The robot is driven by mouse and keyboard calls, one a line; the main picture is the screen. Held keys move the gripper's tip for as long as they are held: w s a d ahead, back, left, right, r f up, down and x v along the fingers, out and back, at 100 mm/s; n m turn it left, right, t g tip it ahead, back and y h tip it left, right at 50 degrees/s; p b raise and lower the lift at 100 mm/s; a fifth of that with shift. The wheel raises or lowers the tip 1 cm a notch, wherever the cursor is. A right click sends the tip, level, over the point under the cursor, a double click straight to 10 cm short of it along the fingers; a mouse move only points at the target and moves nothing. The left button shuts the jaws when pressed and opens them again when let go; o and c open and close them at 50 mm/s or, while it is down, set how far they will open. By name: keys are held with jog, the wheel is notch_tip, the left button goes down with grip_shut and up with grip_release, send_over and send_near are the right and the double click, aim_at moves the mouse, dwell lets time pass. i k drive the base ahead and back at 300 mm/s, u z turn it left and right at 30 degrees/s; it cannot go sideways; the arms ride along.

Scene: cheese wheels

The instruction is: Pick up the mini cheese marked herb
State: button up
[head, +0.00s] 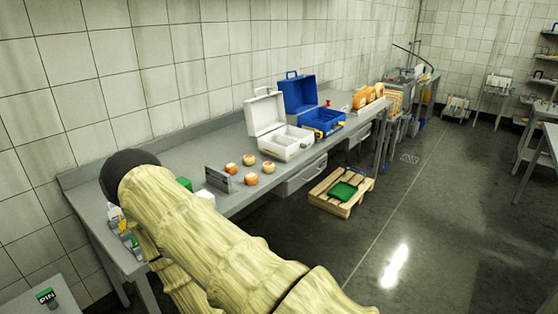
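Several small round orange mini cheeses sit together on the grey metal bench (200,152), with a nearer left one (251,179), a left one (231,168), a back one (249,160) and a right one (268,167). Their markings are too small to read, so I cannot tell which is marked herb. My thick pale yellow arm, with a dark rounded joint, crosses the lower left of the head view in front of the bench. My gripper is not in view.
A small grey panel (217,179) stands just left of the cheeses. An open white case (291,143) and an open blue case (323,121) stand behind and right. A wooden pallet (325,201) with a green item (343,191) lies on the floor.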

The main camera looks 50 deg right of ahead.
aim_at(249, 159)
jog(key=z, duration=1.9)
jog(key=k, duration=0.5)
jog(key=z, duration=0.7)
jog(key=i, duration=1.55)
jog(key=u, duration=0.85)
